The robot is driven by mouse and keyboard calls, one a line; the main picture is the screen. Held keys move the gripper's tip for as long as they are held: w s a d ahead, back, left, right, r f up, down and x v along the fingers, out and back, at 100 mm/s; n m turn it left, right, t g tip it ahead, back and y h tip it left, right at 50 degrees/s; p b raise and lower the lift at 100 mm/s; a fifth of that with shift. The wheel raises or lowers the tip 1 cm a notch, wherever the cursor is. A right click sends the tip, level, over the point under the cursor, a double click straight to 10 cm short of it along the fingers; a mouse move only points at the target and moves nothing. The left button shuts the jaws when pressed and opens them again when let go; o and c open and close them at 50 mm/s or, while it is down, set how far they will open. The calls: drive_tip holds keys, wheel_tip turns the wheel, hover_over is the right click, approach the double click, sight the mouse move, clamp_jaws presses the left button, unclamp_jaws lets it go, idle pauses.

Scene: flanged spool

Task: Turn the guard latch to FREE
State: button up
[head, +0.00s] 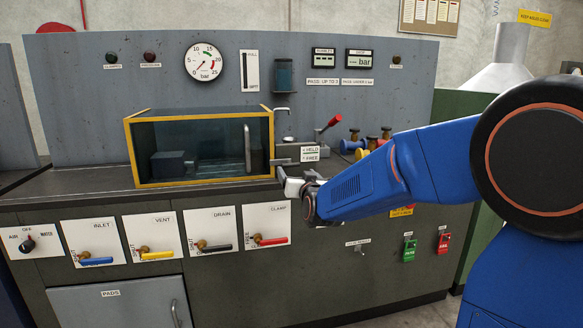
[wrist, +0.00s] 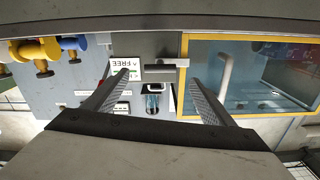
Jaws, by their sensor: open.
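The guard (head: 131,155) is a yellow-framed box with clear panels, closed on the bench in the head view. The guard latch (head: 281,161) is a small grey bar at its right edge, pointing sideways toward the HELD/FREE label (head: 310,154). In the upside-down wrist view, the latch (wrist: 164,69) lies between the guard's yellow edge (wrist: 184,90) and the label (wrist: 125,65), of which FREE is readable. My gripper (head: 287,176) is just below and in front of the latch. Its two fingers (wrist: 158,80) are apart, one on either side of the latch in the wrist view, with nothing held. Contact cannot be told.
A red-knobbed lever (head: 330,124) and several coloured valve fittings (head: 362,143) stand to the right of the label. The clamp lever (head: 270,240) is on the front panel below. A pressure gauge (head: 206,62) is on the back panel. Bench space left of the guard is clear.

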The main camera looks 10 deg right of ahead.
sight(292, 166)
drive_tip(key=w, duration=0.8)
drive_tip(key=shift+w, duration=0.15)
drive_tip(key=c, duration=1.4)
